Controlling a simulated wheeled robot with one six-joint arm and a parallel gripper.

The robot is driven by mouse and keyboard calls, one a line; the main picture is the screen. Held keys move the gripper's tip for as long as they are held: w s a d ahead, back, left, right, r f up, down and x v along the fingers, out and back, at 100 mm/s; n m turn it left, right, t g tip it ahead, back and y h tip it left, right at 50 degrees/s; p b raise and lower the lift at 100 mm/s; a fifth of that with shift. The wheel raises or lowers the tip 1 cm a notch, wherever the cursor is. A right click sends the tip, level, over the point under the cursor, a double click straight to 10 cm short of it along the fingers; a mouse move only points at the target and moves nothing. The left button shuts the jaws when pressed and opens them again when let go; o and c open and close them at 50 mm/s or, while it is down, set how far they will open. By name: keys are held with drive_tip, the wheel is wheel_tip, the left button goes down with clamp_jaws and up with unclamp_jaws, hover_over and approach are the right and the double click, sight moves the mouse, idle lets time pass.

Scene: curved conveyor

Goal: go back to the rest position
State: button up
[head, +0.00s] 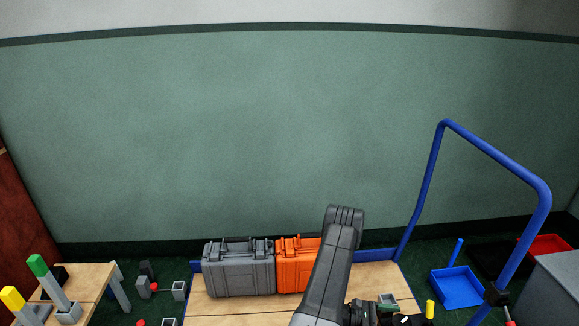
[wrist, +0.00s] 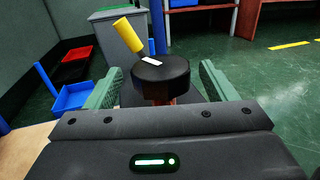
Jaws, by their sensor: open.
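My gripper (wrist: 160,68) is open in the wrist view, its two green fingers spread apart. A round black-topped thing (wrist: 162,72) with a reddish part below shows between the fingers; I cannot tell how far beyond them it is, but no finger visibly touches it. In the head view my arm reaches forward over the wooden-topped cart (head: 235,309), and my gripper is only partly seen at the bottom edge.
A grey case (head: 238,272) and an orange case (head: 292,270) stand on the cart, left of my arm. The cart's blue handle (head: 497,158) rises at right. A blue bin (head: 457,288) and a red bin (head: 545,246) lie beyond. A small wooden table (head: 92,272) stands at left.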

drive_tip(key=w+a, duration=0.1)
drive_tip(key=a, duration=0.5)
drive_tip(key=shift+a, duration=0.25)
